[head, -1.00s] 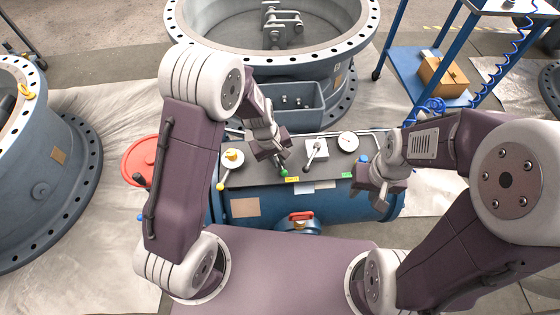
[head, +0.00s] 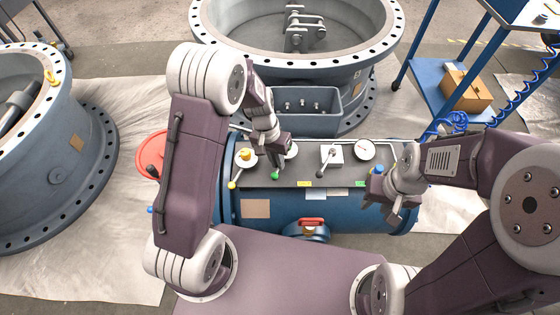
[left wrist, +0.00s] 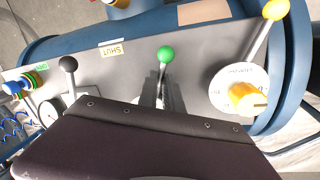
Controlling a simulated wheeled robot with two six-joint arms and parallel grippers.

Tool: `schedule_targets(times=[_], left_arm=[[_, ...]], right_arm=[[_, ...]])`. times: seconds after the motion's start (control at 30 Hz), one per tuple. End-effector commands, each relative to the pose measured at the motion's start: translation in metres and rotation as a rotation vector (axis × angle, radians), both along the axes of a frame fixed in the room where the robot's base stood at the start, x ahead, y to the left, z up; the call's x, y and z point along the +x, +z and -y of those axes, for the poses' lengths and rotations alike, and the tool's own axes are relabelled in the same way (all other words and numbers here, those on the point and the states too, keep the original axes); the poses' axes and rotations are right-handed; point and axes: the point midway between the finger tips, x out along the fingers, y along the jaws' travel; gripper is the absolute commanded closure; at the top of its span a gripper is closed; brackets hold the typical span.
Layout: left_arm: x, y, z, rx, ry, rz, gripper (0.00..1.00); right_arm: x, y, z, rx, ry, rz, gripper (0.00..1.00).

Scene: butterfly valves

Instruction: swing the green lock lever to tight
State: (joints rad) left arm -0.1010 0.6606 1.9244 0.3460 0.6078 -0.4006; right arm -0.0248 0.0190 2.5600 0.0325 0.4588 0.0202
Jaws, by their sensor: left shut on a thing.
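The green lock lever has a green ball knob (head: 276,174), which also shows in the left wrist view (left wrist: 165,54). It is on the dark panel (head: 300,176) of the blue valve body, between a yellow-knobbed lever (head: 232,185) and a black-knobbed lever (head: 320,173). My left gripper (head: 272,158) is shut on the lever's shaft, just behind the knob. The gripper hides the lever's pivot and most of its dial. The knob points toward the panel's front edge. My right gripper (head: 380,198) is by the panel's right end, apart from the lever; its jaw opening is unclear.
A yellow hub (head: 245,154) sits left of the lever. A white gauge (head: 365,149) and a blue knob (head: 378,170) are to the right. A red handle (head: 312,222) is below the panel. A grey bin (head: 305,108) stands behind it.

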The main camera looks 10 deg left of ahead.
Motion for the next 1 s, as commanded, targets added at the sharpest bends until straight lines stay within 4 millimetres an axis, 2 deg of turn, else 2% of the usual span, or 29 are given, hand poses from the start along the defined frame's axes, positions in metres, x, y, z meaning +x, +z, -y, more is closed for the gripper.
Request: schedule_targets(times=[0.6,0.63,0.7,1.0], left_arm=[[0.0025,0.0006,-0.0029,0.001,-0.042,0.006,1.0],[0.0026,0.0006,-0.0029,0.001,-0.042,0.006,0.87],[0.0024,0.0006,-0.0028,0.001,-0.042,0.006,0.68],[0.0016,0.0014,-0.0025,0.001,-0.04,0.002,0.68]], right_arm=[[0.0,0.0011,0.0,0.0,0.0,0.0,0.64],[0.0,0.0011,0.0,0.0,0.0,0.0,0.64],[0.0,0.0011,0.0,0.0,0.0,0.0,0.64],[0.0,0.0017,0.0,0.0,0.0,0.0,0.64]])
